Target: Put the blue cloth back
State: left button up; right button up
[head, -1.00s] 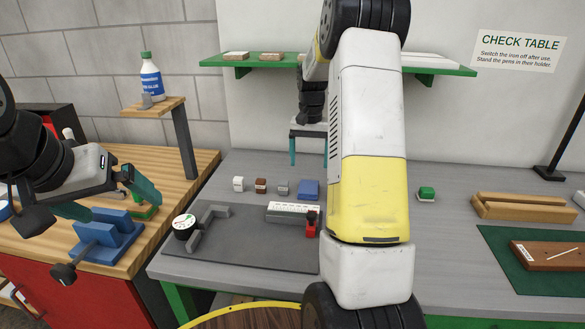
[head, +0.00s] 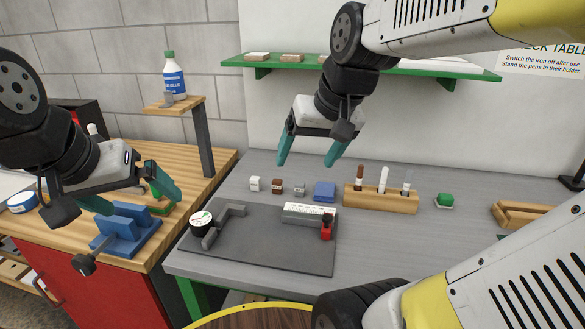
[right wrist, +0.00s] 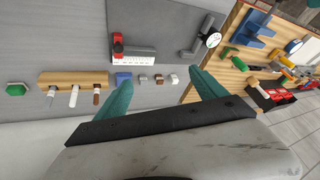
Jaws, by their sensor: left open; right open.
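The blue cloth (head: 324,191), a small folded-looking blue square, lies on the grey table beside the pen holder. It also shows in the right wrist view (right wrist: 124,78), partly behind a teal finger. My right gripper (head: 305,163) is open and empty, above the back of the table, with its fingers pointing down, up and to the left of the cloth in the head view. My left gripper (head: 142,204) is open and empty over the wooden bench at the left, by a blue vise-like block (head: 128,230).
A wooden holder (head: 380,199) with three pens stands right of the cloth. Small blocks (head: 277,186) sit to its left. A dark mat (head: 255,250) with a dial gauge, a ruled block and a red clamp lies in front. A green shelf (head: 360,66) hangs on the wall behind.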

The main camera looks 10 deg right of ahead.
jog(key=shift+n+t, duration=0.5)
jog(key=s, duration=0.1)
jog(key=s+a+f, duration=0.1)
jog(key=s, duration=0.3)
jog(key=shift+a+f, duration=0.15)
jog(key=shift+a, duration=0.25)
dwell(0.4)
